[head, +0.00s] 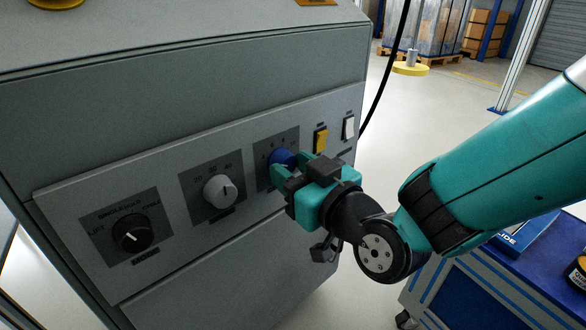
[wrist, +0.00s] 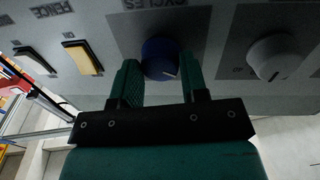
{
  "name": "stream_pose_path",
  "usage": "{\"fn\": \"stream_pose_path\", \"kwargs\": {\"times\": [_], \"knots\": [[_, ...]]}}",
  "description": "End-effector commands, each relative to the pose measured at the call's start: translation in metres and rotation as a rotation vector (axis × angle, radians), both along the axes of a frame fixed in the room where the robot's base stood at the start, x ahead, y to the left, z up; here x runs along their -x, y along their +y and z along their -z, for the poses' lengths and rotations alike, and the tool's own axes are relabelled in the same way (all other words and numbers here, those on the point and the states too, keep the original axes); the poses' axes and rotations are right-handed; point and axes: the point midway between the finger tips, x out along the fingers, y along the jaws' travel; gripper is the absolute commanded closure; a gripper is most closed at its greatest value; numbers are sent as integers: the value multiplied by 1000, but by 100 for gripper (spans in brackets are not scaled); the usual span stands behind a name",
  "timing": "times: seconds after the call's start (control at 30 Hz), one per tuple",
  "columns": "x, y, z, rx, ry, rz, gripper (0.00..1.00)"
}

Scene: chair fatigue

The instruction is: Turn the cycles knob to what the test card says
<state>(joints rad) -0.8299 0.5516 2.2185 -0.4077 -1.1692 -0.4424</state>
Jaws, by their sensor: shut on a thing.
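The blue cycles knob (head: 282,156) sits on a dark plate on the sloped grey control panel. It also shows in the wrist view (wrist: 160,56), under a "CYCLES" label, with a white pointer mark low on its face. My gripper (head: 288,166) is shut on this knob, one teal finger on each side, as the wrist view also shows (wrist: 162,74). My gripper hides part of the knob and its dial in the head view; the dial numbers are too small to read. I see no test card that I can identify.
A white knob (head: 219,190) and a black knob (head: 132,233) sit left of the blue knob. A yellow switch (head: 320,139) and a white switch (head: 347,127) are close on its right. A blue cart (head: 500,285) stands at lower right.

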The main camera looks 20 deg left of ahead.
Motion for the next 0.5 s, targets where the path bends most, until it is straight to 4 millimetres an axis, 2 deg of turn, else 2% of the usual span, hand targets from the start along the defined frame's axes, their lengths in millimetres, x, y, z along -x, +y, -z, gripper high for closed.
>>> {"fn": "stream_pose_path", "kwargs": {"times": [0.27,0.5], "knots": [[-1,0,-2,-22,41,1,83],[0,1,-3,-91,169,1,83]]}}
